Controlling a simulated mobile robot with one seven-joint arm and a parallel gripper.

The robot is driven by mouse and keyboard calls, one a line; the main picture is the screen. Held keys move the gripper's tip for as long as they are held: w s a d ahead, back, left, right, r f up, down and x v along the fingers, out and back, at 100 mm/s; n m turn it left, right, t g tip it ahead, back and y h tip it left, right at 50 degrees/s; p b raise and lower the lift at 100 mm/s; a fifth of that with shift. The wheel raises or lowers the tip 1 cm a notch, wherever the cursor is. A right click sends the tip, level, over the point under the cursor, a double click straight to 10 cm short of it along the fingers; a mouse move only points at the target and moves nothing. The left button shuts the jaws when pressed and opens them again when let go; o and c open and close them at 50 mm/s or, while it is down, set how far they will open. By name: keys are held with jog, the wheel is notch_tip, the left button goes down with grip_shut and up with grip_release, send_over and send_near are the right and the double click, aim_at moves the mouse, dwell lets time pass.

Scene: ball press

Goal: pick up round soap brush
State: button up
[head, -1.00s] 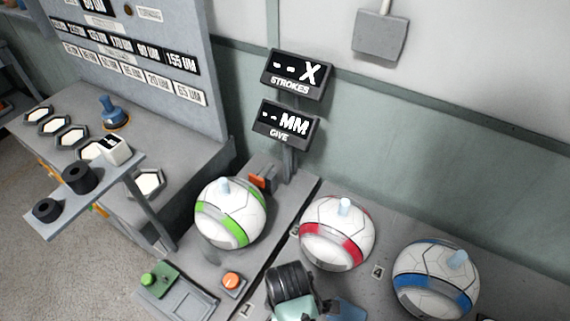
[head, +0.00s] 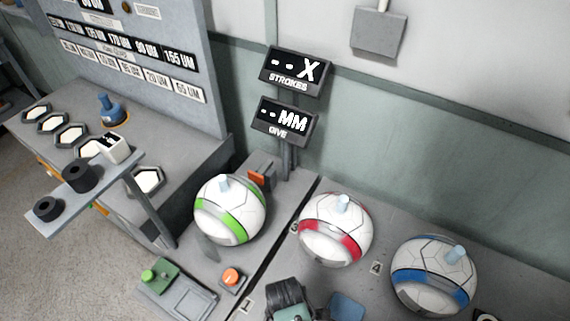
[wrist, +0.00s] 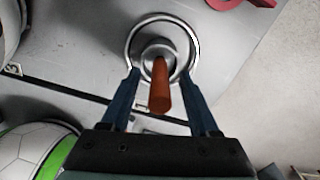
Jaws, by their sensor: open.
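In the wrist view, what looks like the round soap brush shows as a reddish-brown handle (wrist: 160,88) with a grey round base, inside a pale-rimmed round holder (wrist: 134,47). My gripper (wrist: 160,76) is open, its two dark blue fingers on either side of the handle with a gap visible on both sides. I cannot tell how far the fingertips are above the holder. The brush's underside is hidden. I cannot make out the brush in the head view, where only part of my arm shows at the bottom edge.
A green-banded ball (head: 230,212), a red-banded ball (head: 336,230) and a blue-banded ball (head: 434,275) sit on the grey bench. The green-banded ball also shows at lower left in the wrist view (wrist: 35,152). A red object (wrist: 238,3) lies at the top right there.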

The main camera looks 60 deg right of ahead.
jog(key=shift+c, duration=0.3)
grip_shut()
jog(key=shift+r, duration=0.1)
